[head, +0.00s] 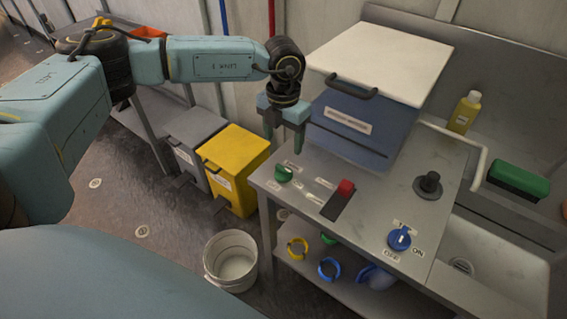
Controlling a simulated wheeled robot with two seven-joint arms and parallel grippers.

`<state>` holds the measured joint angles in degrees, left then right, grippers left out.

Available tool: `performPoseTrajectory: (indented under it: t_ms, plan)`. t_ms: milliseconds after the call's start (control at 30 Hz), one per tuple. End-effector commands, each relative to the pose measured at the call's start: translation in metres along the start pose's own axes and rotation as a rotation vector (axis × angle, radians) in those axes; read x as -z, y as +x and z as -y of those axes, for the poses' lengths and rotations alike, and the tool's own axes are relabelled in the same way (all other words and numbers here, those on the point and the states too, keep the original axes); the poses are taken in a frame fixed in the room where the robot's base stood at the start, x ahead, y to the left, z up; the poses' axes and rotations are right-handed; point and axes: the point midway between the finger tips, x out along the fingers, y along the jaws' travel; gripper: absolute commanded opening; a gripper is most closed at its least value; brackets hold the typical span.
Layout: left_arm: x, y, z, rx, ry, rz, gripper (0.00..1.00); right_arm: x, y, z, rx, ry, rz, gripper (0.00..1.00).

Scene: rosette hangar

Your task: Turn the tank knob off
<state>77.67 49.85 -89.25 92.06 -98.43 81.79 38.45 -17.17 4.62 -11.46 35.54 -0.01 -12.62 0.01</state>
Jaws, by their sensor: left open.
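A green knob (284,174) sits on the left end of the metal counter, with small labels around it that are too small to read. A blue knob (399,239) with a white mark sits near the counter's front right, beside OFF and ON labels. I cannot tell from the lettering which knob is the tank's, or exactly where either is set. My left gripper (284,141) is open and empty, fingers pointing down, above and apart from the green knob. My right gripper is not in view.
A blue tank with a white lid (380,55) stands behind the knobs. A red-topped switch (339,199) and a black knob (428,185) are on the counter (375,195). A sink (490,275) is at right. Yellow (236,165) and grey bins and a white bucket (231,262) stand left.

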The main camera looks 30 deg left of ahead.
Motion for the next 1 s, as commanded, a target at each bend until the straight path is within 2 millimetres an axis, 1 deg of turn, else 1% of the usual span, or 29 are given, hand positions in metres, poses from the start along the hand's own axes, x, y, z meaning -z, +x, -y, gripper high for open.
performPoseTrajectory:
  t_ms: [33, 200, 300, 400, 500, 600, 867, 933, 1000]
  plan:
    - [0.001, 0.013, 0.001, 0.0, 0.001, -0.004, 0.67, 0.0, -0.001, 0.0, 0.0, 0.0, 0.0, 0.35]
    - [0.001, 0.049, 0.001, 0.001, 0.002, -0.004, 0.67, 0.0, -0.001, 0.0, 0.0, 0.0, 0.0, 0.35]
    - [0.001, 0.067, 0.001, 0.001, 0.003, -0.002, 0.67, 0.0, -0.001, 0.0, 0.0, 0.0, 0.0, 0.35]
    - [0.0, 0.081, 0.001, 0.003, 0.002, -0.001, 0.67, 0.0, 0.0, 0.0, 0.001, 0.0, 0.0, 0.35]
    - [0.0, 0.089, 0.002, 0.003, 0.002, 0.0, 0.67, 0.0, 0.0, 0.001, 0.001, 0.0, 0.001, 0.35]
    - [0.001, 0.094, 0.001, 0.003, 0.002, -0.001, 0.67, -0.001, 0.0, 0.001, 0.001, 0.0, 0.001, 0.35]
    - [0.0, 0.095, 0.001, 0.003, 0.002, 0.0, 0.67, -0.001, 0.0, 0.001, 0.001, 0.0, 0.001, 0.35]
    - [0.0, 0.095, 0.001, 0.003, 0.002, 0.0, 0.61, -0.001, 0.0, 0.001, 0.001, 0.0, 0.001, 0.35]
    - [0.0, 0.095, 0.001, 0.003, 0.002, 0.0, 0.52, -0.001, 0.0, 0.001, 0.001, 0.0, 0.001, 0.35]
